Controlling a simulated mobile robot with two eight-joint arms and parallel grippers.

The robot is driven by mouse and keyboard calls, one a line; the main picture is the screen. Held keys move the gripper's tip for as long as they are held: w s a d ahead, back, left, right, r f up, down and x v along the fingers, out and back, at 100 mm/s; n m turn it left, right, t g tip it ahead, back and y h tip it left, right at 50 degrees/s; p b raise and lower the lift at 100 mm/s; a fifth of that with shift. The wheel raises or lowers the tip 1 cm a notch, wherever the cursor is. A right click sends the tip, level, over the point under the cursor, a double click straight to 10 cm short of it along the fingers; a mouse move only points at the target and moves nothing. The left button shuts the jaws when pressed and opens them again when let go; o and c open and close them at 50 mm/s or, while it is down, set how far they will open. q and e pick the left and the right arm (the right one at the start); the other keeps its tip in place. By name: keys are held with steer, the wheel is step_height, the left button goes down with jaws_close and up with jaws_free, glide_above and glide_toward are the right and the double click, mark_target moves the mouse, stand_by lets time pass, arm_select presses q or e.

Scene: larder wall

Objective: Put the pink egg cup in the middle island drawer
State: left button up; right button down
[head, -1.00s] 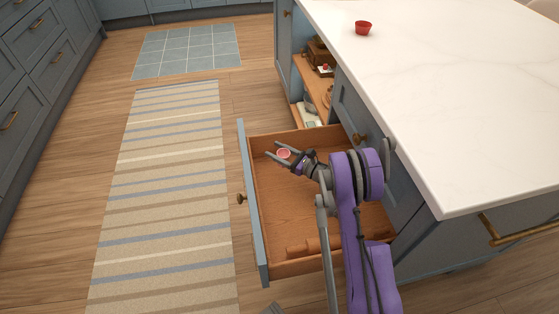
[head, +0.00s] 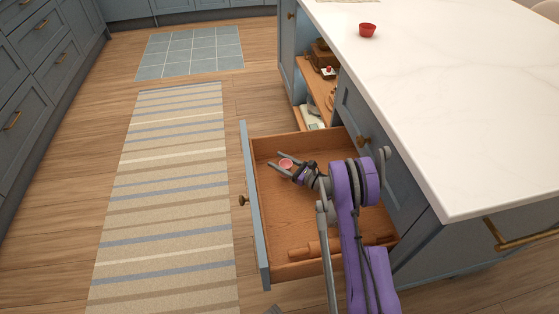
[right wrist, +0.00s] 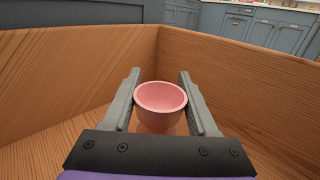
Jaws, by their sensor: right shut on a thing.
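The pink egg cup (right wrist: 161,98) stands upright between the fingers of my right gripper (right wrist: 160,92) in the right wrist view, with the drawer's wooden walls around it. In the head view the egg cup (head: 286,163) is small, at the tips of my right gripper (head: 284,162), over the far part of the open island drawer (head: 262,205). My right gripper is shut on the egg cup. Whether the cup's foot touches the drawer floor is hidden. My left gripper does not show clearly in any view.
A wooden rolling pin (head: 315,248) lies in the near part of the drawer. A red bowl (head: 367,31) stands on the white island top (head: 450,100). Open shelves (head: 318,90) with small items are behind the drawer. A striped rug (head: 170,200) lies on the left.

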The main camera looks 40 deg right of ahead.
steer(key=shift+c, duration=0.9)
jaws_free()
steer(key=shift+r, duration=0.15)
steer(key=shift+r, duration=0.35)
steer(key=p+v, duration=0.1)
steer(key=v, duration=0.6)
steer(key=shift+s+r+p, duration=0.15)
steer(key=shift+s+p, duration=0.1)
steer(key=shift+p, duration=0.1)
